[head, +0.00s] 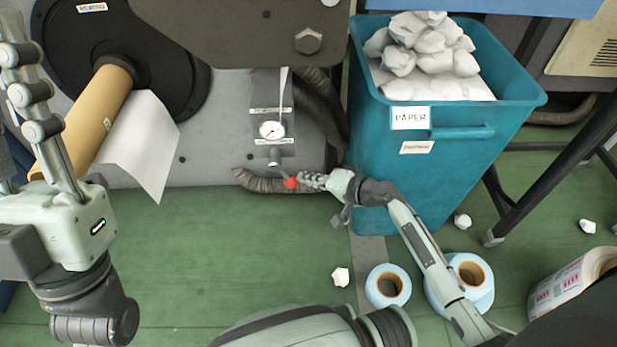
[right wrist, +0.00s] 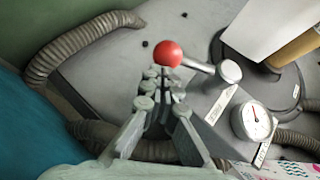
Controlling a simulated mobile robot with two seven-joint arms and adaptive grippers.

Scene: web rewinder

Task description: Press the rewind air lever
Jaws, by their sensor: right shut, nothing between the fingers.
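The rewind air lever is a short metal rod with a red ball knob (head: 291,183), below a round gauge (head: 271,130) on the grey machine panel. In the right wrist view the red knob (right wrist: 168,53) sits right at my fingertips, its rod running right to a metal pivot (right wrist: 229,71). My right gripper (head: 308,180) is shut and empty, its tips pointing left at the knob. In the right wrist view the tips (right wrist: 160,75) overlap the knob's lower edge; I cannot tell whether they touch. My left gripper (head: 20,60) is raised at the left edge, away from the lever, its fingers partly cut off.
A teal paper bin (head: 440,165) full of crumpled paper stands close behind my right gripper. A ribbed hose (head: 262,183) runs behind the knob. A brown roll (head: 85,115) with a hanging white sheet is at left. Tape rolls (head: 388,286) lie on the green floor. Floor left of centre is clear.

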